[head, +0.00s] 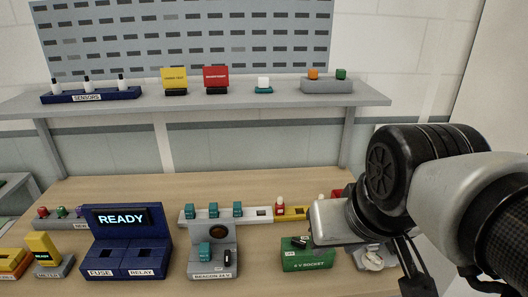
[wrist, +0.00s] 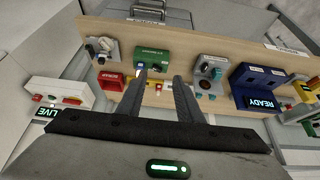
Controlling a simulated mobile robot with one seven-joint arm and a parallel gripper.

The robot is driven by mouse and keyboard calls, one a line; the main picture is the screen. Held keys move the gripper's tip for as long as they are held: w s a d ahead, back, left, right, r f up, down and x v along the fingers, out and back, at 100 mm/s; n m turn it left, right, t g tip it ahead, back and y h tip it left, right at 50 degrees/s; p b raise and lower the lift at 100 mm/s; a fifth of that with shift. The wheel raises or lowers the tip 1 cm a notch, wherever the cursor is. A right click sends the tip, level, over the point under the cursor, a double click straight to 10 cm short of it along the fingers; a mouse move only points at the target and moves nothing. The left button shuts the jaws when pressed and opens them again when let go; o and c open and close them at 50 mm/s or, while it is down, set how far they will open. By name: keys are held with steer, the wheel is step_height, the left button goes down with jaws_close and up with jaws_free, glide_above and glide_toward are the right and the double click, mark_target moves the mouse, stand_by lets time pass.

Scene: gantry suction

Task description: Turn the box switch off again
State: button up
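My gripper (wrist: 160,76) is open and empty in the wrist view, its two dark fingers apart. In the head view only dark parts of it show at the lower right, below my arm. A white box (wrist: 62,90) at the left of the wrist view has a red switch or button and a lit LIVE display (wrist: 46,113). A green box (head: 307,260) labelled as a rocker carries a small black switch (head: 299,243); it also shows in the wrist view beyond the fingertips (wrist: 152,55). Which box the switch belongs to, and its position, I cannot tell for certain.
A grey beacon unit (head: 219,270) with a teal part stands left of the green box. A blue fuse and relay unit (head: 128,265) shows READY. A red block (wrist: 108,82) is near the fingers. A shelf (head: 190,104) with sensors and coloured blocks runs behind.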

steer(key=n+g+b, duration=0.6)
steer(key=n, duration=0.6)
glide_above(298, 240)
step_height(298, 240, down, 8)
steer(key=r, duration=0.1)
step_height(298, 240, down, 17)
steer(key=shift+f+b, duration=0.1)
steer(key=shift+b, duration=0.9)
jaws_close()
